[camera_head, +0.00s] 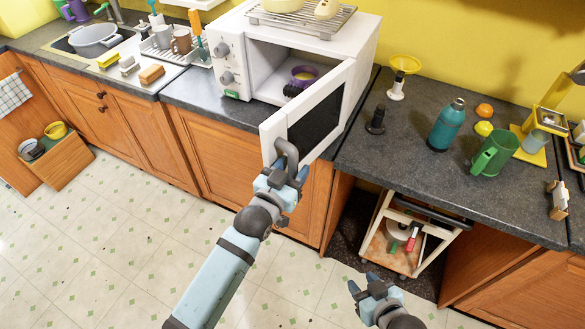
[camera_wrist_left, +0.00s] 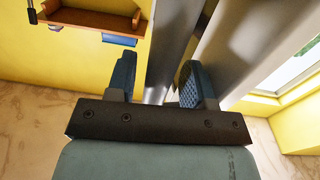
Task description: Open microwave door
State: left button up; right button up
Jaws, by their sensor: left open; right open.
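The white microwave (camera_head: 230,62) stands on the counter with its door (camera_head: 275,130) swung well open toward me, showing the cavity with a purple pot (camera_head: 303,75) inside. My left gripper (camera_head: 285,176) is at the free edge of the door, beside the grey handle (camera_head: 287,153). In the left wrist view, my left gripper (camera_wrist_left: 160,85) is open, with the silver handle bar (camera_wrist_left: 168,50) between its fingers and the right finger in the gap toward the door face. Whether either finger touches the bar is unclear. My right gripper (camera_head: 370,288) is open and empty, low in front of the counter.
A dish rack (camera_head: 185,50) is left of the microwave. A white cart (camera_head: 405,240) is under the counter. Floor at left is mostly clear.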

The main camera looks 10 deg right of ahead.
pick_arm(q)
jog(key=b+v, duration=0.2)
jog(key=v, duration=1.1)
jog(key=shift+s+a, duration=0.2)
jog(key=shift+s, duration=0.2)
